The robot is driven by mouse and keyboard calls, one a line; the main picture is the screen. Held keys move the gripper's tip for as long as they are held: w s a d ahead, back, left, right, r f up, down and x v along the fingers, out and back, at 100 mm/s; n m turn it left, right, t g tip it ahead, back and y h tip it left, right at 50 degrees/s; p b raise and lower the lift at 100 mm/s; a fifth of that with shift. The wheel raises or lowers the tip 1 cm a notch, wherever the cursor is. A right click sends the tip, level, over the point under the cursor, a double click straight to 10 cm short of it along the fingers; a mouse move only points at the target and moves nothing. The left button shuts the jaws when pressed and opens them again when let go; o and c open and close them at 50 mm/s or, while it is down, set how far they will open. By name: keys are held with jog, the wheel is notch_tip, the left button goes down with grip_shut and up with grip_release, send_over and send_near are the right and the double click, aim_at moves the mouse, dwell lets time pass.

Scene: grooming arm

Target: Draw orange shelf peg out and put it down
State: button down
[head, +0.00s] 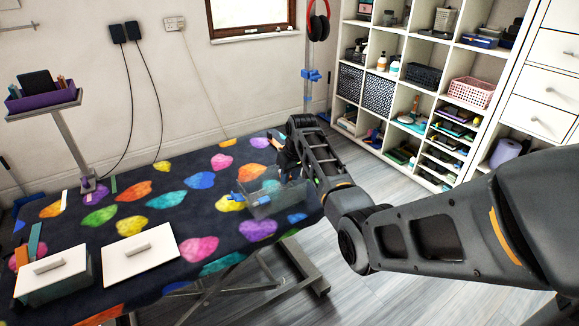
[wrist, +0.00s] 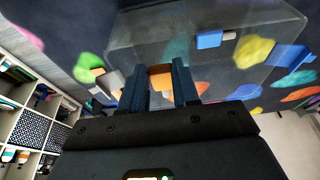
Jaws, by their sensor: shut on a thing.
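The orange shelf peg (wrist: 160,82) shows in the wrist view between the two dark blue fingers of my gripper (wrist: 157,75), which is shut on it. A clear box (wrist: 190,35) with blue parts on its walls lies just beyond the fingertips. In the head view my gripper (head: 286,160) is at the right end of the patterned table, just above and behind the clear box (head: 270,208). The peg is too small and too hidden by my gripper to make out in the head view. Whether it still touches the box wall I cannot tell.
The dark table cover (head: 165,212) has coloured spots. A white lid (head: 138,252) and a lidded box (head: 55,275) stand at the front left. A purple tray (head: 42,100) stands on a post at left. White shelves (head: 398,95) stand at the back right. The cover's middle is clear.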

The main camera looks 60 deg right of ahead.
jog(key=shift+f+b, duration=2.25)
jog(key=shift+f, duration=1.1)
jog(key=shift+f, duration=0.35)
jog(key=c, duration=0.8)
grip_release()
jog(key=shift+a, duration=0.1)
jog(key=shift+o, duration=0.2)
jog(key=v, duration=0.7)
jog(key=shift+r, duration=0.4)
